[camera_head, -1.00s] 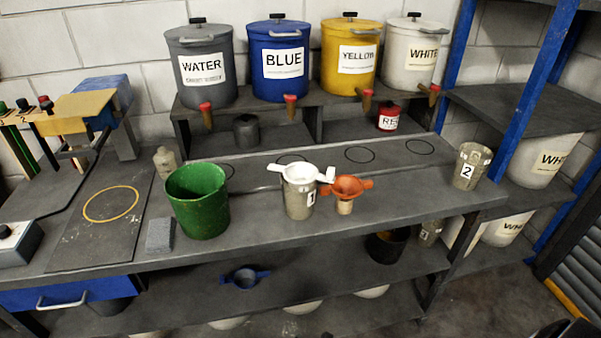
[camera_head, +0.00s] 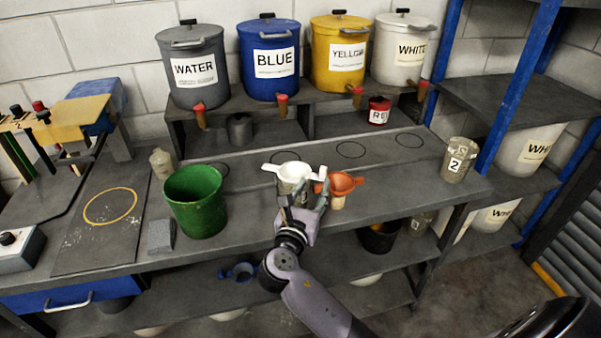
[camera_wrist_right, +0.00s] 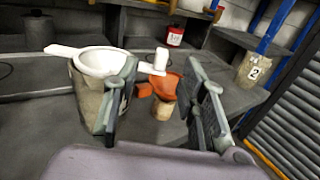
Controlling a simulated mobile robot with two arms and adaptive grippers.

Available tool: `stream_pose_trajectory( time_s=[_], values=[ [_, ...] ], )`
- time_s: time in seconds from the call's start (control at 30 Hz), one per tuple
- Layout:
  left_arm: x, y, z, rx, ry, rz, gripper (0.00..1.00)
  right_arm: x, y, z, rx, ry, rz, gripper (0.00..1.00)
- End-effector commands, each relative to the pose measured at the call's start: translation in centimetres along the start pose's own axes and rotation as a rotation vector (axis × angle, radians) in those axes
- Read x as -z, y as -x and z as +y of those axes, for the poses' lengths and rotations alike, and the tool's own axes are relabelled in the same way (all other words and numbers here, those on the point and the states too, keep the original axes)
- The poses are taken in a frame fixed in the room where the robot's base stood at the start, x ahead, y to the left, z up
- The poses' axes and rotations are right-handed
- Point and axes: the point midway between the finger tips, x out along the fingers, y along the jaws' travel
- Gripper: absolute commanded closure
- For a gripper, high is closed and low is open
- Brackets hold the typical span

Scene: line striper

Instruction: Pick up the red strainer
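The red strainer (camera_head: 341,183), orange-red with side handles, sits on a small tan cup (camera_head: 338,202) on the bench. It also shows between my fingers in the right wrist view (camera_wrist_right: 168,86), farther off. A white strainer (camera_head: 291,170) rests on the cup marked 1, just left of it; one white handle (camera_wrist_right: 156,66) reaches in front of the red strainer in the wrist view. My right gripper (camera_head: 303,196) is open and empty, in front of cup 1 and left of the red strainer. My left gripper is not in view.
A green bucket (camera_head: 195,201) stands to the left and cup 2 (camera_head: 458,161) to the right. Labelled paint containers stand on the raised shelf behind, with a small red can (camera_head: 378,111) below. Blue shelf posts (camera_head: 505,90) rise at the right.

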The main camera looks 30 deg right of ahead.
Motion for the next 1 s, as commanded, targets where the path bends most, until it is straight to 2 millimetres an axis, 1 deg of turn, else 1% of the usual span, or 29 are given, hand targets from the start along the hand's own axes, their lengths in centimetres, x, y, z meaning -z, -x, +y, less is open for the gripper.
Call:
stream_pose_trajectory(
  time_s=[0.03, 0.1, 0.2, 0.37, 0.57, 0.7, 0.8, 1.0],
  values=[
    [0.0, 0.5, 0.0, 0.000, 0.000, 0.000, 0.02, -0.3, -1.1, 0.0, 0.001, 0.004, -0.002, 0.62],
    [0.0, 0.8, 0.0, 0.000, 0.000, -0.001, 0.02, -0.2, -2.2, 0.0, 0.000, 0.002, -0.001, 0.62],
    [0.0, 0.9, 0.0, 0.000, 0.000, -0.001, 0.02, -0.1, -3.3, 0.0, -0.001, 0.001, -0.001, 0.62],
    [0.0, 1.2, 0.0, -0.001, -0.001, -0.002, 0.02, -0.1, -4.2, -0.1, -0.001, 0.000, 0.001, 0.62],
    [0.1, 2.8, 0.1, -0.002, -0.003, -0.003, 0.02, -0.3, -7.1, -0.6, 0.001, 0.004, 0.000, 0.62],
    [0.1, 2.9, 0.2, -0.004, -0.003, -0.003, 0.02, 0.0, -8.7, -0.5, 0.000, 0.001, 0.001, 0.62],
    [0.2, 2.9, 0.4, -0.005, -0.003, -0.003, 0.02, 0.1, -9.0, -0.5, -0.001, -0.001, 0.002, 0.62],
    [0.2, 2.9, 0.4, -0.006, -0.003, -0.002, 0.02, 0.2, -9.0, -0.5, -0.002, -0.001, 0.002, 0.62]
  ],
)
